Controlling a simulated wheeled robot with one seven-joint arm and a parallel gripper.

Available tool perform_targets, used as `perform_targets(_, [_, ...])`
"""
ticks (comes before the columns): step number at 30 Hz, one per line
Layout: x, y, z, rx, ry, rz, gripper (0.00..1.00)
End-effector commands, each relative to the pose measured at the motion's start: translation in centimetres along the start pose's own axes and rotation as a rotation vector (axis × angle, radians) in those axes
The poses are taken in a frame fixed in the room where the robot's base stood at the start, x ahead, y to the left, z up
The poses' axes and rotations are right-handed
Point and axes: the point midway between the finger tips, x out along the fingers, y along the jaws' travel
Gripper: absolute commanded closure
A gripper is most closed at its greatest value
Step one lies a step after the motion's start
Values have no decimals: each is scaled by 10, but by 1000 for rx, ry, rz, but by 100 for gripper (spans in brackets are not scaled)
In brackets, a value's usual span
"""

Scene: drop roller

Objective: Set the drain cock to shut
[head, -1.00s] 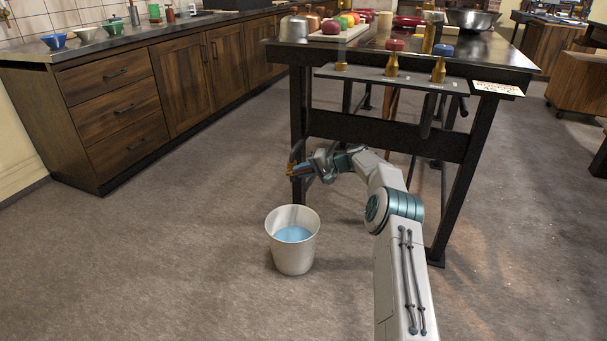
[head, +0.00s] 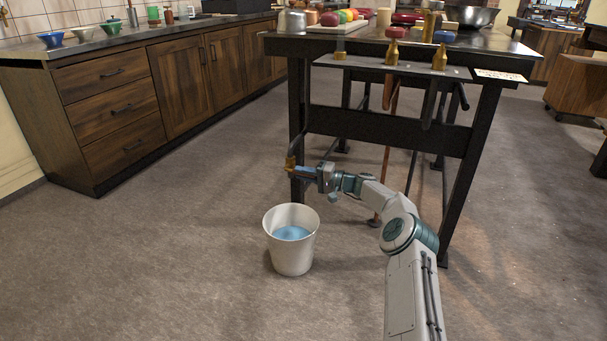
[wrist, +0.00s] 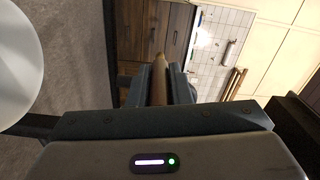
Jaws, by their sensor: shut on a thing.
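The drain cock (head: 290,163) is a small brass-coloured fitting low by the bench's front left leg in the head view. My gripper (head: 296,171) reaches it from the right, and its fingers are shut on the brass part. In the wrist view a narrow brown-brass piece (wrist: 159,82) stands between the two dark fingers. The fingers hide much of the cock, and I cannot tell its setting. A white bucket (head: 291,257) holding blue liquid (head: 291,233) stands on the floor below the cock.
The dark bench (head: 390,131) stands behind my arm, with brass valves (head: 391,52) with coloured caps along its front edge. A pale label plate (head: 500,76) is at its right. Wooden cabinets (head: 122,111) line the left wall. The floor between is clear.

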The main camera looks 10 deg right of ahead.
Motion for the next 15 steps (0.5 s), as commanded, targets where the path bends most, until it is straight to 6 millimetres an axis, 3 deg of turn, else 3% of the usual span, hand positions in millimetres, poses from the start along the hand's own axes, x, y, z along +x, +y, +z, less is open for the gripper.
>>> perform_targets(14, [1,2,3,3,-5,-14,100])
perform_targets(15, [1,2,3,3,-4,-14,71])
